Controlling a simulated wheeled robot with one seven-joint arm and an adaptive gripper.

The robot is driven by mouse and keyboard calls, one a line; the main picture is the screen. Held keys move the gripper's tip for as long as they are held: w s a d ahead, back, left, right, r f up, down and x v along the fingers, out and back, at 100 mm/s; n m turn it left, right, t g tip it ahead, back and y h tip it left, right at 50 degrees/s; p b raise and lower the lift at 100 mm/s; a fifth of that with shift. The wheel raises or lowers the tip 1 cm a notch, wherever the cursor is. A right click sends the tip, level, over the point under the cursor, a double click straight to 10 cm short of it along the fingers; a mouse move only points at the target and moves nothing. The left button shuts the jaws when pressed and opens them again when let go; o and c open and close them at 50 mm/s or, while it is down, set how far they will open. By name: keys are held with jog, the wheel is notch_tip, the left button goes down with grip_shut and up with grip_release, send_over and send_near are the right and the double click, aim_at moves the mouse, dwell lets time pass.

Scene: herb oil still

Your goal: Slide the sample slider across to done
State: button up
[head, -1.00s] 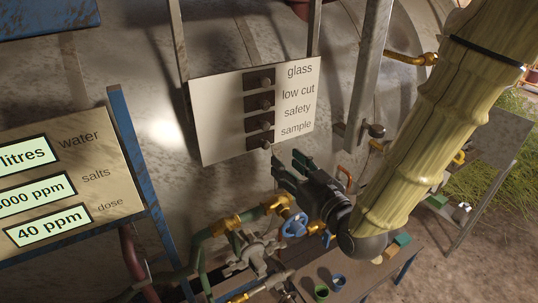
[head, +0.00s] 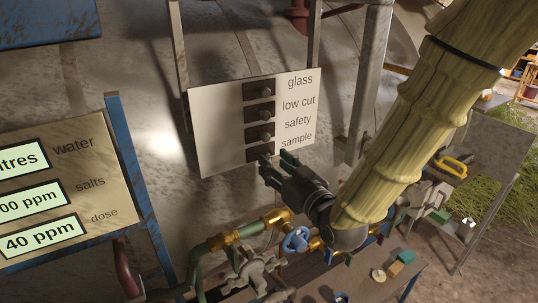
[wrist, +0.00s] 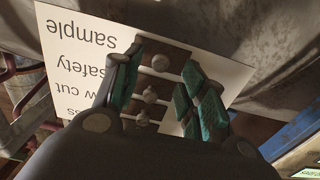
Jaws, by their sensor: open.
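The sample slider (head: 257,154) is the lowest of the dark slots on a pale upright panel (head: 218,150), beside the word "sample". Its round knob shows in the wrist view (wrist: 160,62), where the panel appears upside down. My gripper (head: 275,160) is open just below and in front of the slider's right end, with its fingertips covering part of it in the head view. In the wrist view, the green-padded fingers (wrist: 163,75) stand on either side of the knob, apart from each other. I cannot tell whether either finger touches it. No "done" mark is readable.
The safety (head: 257,134), low cut (head: 258,113) and glass (head: 258,91) sliders sit close above. Pipes with a blue valve wheel (head: 295,240) lie below my gripper. A readout board (head: 95,180) stands at left, and a metal post (head: 370,80) at right.

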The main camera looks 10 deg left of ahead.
aim_at(267, 157)
jog(key=shift+p+x, duration=0.65)
jog(key=shift+x, duration=1.2)
grip_shut()
